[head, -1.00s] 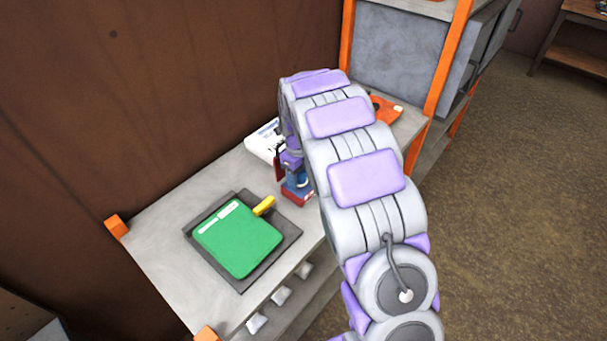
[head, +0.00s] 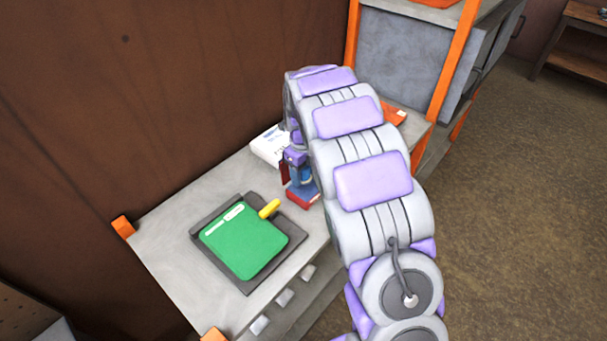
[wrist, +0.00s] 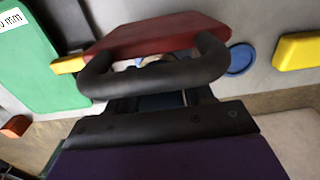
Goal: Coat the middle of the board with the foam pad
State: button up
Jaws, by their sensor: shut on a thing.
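The green board (head: 245,243) with white labels lies on a dark tray (head: 247,284) on the bench. Its green edge also shows at the left of the wrist view (wrist: 38,60). A yellow piece (head: 269,208) sits at the board's far right corner. My gripper (head: 295,157) is to the right of and beyond the board. In the wrist view, my gripper (wrist: 150,100) is shut on a black loop handle with a dark red slab, which looks like the foam pad (wrist: 160,35). The slab's underside is hidden. The middle of the board is plain green.
The wrist view shows a blue round thing (wrist: 241,59) and a yellow block (wrist: 298,51). Orange posts (head: 124,227) mark the bench corners.

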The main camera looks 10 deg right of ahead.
jog(key=shift+d+r+p, duration=0.25)
jog(key=shift+r+p, duration=0.05)
jog(key=shift+r, duration=0.4)
jog(key=shift+d+r+p, duration=0.2)
jog(key=shift+r+p, duration=0.1)
jog(key=shift+r, duration=0.9)
jog(key=shift+a, duration=0.35)
jog(key=shift+d, duration=0.3)
